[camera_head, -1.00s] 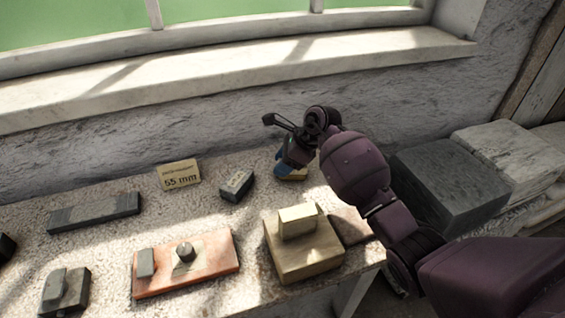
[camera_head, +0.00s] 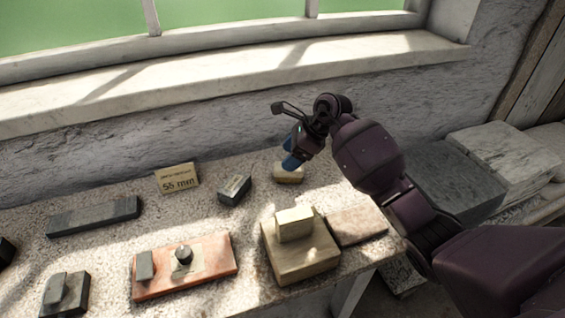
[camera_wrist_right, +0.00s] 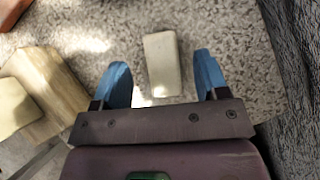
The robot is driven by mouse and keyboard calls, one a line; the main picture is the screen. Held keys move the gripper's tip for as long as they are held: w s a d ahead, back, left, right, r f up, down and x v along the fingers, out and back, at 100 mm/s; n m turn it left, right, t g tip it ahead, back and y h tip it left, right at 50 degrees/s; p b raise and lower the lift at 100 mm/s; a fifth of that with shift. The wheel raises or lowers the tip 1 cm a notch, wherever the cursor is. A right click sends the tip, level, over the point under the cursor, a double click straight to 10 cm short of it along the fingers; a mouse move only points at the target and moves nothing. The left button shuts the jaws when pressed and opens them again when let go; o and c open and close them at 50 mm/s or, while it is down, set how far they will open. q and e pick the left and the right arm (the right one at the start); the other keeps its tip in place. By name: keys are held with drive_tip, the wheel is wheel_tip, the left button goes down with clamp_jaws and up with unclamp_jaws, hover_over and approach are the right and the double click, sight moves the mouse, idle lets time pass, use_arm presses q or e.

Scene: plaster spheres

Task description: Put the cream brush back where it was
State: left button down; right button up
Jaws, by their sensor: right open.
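A cream block, which I take for the cream brush (camera_head: 288,174), lies on the speckled stone tabletop near the wall. In the right wrist view the brush (camera_wrist_right: 162,62) lies between and beyond the two blue fingers, with clear gaps on both sides. My right gripper (camera_head: 292,161) is open and empty, just above the brush in the head view, and partly covers its back edge.
A small grey block (camera_head: 235,190) and a "55 mm" card (camera_head: 177,178) stand left of the brush. A wooden block (camera_head: 300,255) with a cream piece on top, a pinkish slab (camera_head: 357,226) and a reddish board (camera_head: 210,270) are nearer the front. The wall is close behind.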

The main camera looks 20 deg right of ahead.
drive_tip(key=v, duration=0.6)
drive_tip(key=shift+d+r, duration=0.15)
drive_tip(key=shift+r, duration=0.1)
drive_tip(key=shift+s, duration=0.1)
